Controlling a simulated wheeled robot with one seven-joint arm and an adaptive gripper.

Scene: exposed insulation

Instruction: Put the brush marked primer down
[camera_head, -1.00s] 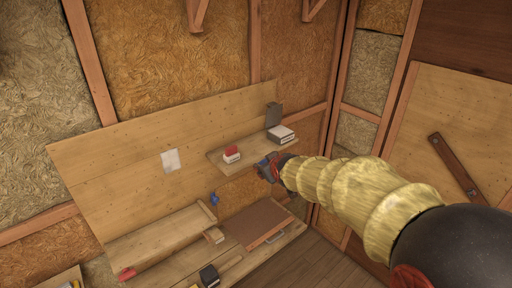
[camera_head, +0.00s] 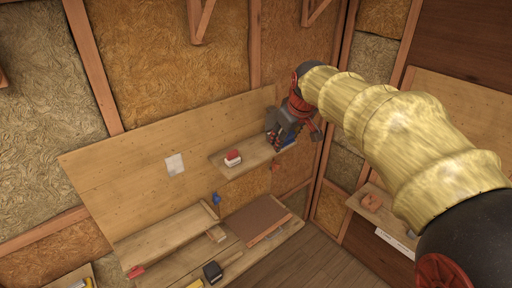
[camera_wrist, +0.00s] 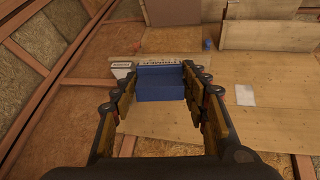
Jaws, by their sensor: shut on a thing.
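My gripper (camera_head: 284,136) is over the right end of the small wooden shelf (camera_head: 242,167) in the head view. It is shut on a blue block-shaped brush (camera_wrist: 160,83), which sits between the fingers in the wrist view; a bit of blue also shows in the head view (camera_head: 289,136). I cannot read any marking on it, nor tell whether it touches the shelf. A red and white brush (camera_head: 233,158) stands on the shelf to the left of my gripper.
A white item with dark print (camera_wrist: 172,59) shows just beyond the blue brush. A white paper (camera_head: 175,165) is on the board. A blue item (camera_head: 216,198) hangs below the shelf. The lower bench holds a brown panel (camera_head: 255,220) and a black item (camera_head: 212,271).

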